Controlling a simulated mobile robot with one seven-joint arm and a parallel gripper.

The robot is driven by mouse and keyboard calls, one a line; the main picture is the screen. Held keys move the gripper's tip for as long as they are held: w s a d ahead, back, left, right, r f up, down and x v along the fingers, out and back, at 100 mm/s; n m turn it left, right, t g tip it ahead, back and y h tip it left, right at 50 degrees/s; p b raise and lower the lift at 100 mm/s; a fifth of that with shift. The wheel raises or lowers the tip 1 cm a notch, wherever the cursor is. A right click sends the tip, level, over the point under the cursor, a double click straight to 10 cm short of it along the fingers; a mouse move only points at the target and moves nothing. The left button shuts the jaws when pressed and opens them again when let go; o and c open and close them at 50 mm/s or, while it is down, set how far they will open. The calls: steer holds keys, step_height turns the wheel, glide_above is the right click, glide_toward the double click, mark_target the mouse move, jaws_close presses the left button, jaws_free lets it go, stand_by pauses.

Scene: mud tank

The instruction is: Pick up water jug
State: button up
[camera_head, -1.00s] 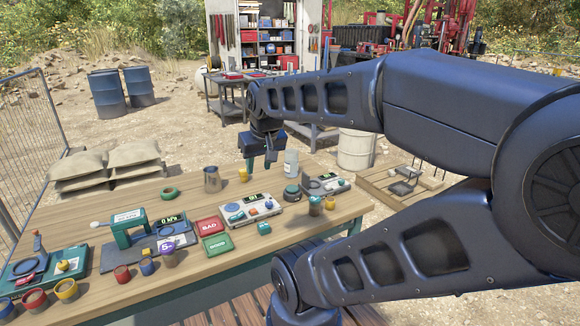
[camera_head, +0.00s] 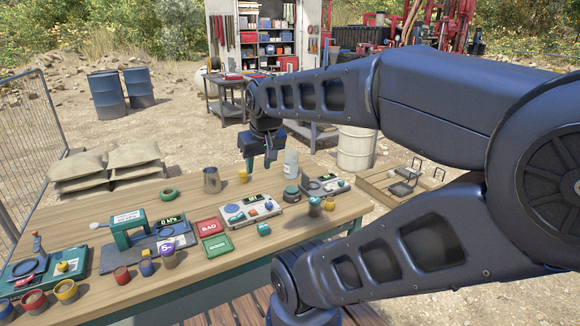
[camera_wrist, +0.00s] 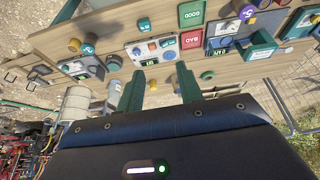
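My gripper (camera_head: 258,164) hangs above the table's back edge, between the jug and the bottle, pointing down and touching neither. In the wrist view its two green fingers (camera_wrist: 160,90) are wide apart with nothing held. The yellow cup shows between them in that view (camera_wrist: 152,83).
A green tape ring (camera_head: 169,194) lies left of the jug. A grey scale panel (camera_head: 236,214), red card (camera_head: 209,226) and green press (camera_head: 128,230) take up the table's front and middle. A white barrel (camera_head: 357,150) stands behind the table. Bare wood surrounds the jug.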

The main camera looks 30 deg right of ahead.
steer(key=w+d+f+n+g+h, duration=0.1)
steer(key=w+d+n+g+h, duration=0.1)
steer(key=w+d, duration=0.65)
steer(key=w+d+f+n+g+h, duration=0.1)
steer(key=w+d+n+g+h, duration=0.15)
steer(key=w, duration=1.05)
steer(key=w+d+f+n+g+h, duration=0.1)
steer(key=w+d+n+g+h, duration=0.1)
steer(key=w+d, duration=0.7)
steer(key=w+d+f+n+g+h, duration=0.1)
steer(key=w+d+f+n+h, duration=0.1)
steer(key=w+f, duration=0.6)
steer(key=w+d+f+n+g+h, duration=0.1)
steer(key=w+d+f+n+h, duration=0.2)
steer(key=w+f, duration=0.5)
steer(key=w+d+f+n+g+h, duration=0.1)
steer(key=w+d+f+n+h, duration=0.2)
steer(key=w+f, duration=0.6)
steer(key=shift+w+d+h, duration=0.25)
steer(key=shift+w+h, duration=0.25)
steer(key=shift+h, duration=0.2)
steer(key=shift+w+d+h, duration=0.25)
steer(key=shift+w+h, duration=0.25)
steer(key=shift+h, duration=0.15)
steer(key=shift+x, duration=5.35)
steer(key=shift+s+r, duration=0.15)
steer(key=shift+s, duration=0.05)
jaws_close()
